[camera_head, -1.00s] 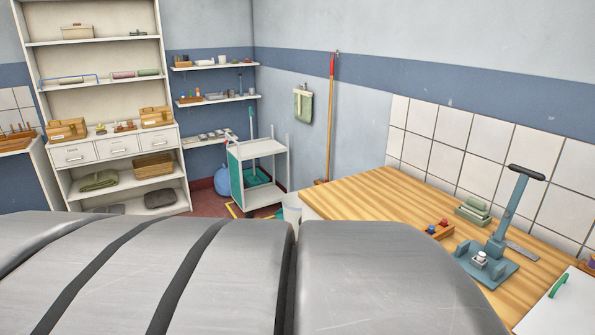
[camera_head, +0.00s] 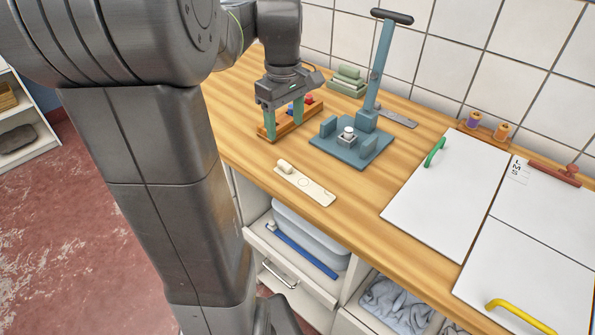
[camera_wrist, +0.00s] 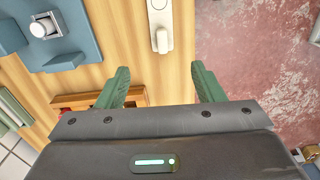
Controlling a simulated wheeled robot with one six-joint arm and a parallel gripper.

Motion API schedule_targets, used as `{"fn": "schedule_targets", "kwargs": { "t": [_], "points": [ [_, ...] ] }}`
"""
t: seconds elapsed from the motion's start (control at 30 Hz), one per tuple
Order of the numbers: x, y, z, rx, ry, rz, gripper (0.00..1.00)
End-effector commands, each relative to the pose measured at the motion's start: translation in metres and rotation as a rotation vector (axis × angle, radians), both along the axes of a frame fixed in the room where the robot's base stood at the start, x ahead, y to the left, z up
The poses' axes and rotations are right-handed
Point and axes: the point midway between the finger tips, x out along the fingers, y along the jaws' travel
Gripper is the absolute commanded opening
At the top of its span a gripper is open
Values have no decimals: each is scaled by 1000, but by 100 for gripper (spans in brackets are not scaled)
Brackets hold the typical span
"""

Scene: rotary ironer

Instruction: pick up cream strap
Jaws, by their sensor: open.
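The cream strap (camera_head: 304,184) lies flat on the wooden worktop near its front edge. It has a raised roll or tab at its left end and a round mark near that end. It also shows at the top middle of the wrist view (camera_wrist: 159,14), partly cut off by the frame. My gripper (camera_head: 284,121) has green fingers and points down behind the strap, over the small wooden rack. In the wrist view its two fingers (camera_wrist: 160,72) are spread with nothing between them, and the strap lies beyond their tips.
A wooden rack (camera_head: 268,134) with coloured pieces is just below my gripper. A blue-grey press with a tall lever (camera_head: 350,151) stands right of it. Stacked green blocks (camera_head: 346,87) are behind. White boards (camera_head: 440,195) cover the right side. Worktop around the strap is clear.

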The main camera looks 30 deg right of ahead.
Motion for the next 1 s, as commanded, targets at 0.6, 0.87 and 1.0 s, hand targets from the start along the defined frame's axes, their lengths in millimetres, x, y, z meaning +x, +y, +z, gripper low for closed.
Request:
{"fn": "schedule_targets", "kwargs": {
  "t": [0.6,0.87,1.0],
  "points": [
    [1,4,-86,2,4,-1,62],
    [2,5,-117,1,3,-2,62],
    [2,4,-118,0,0,-2,62]
  ]
}}
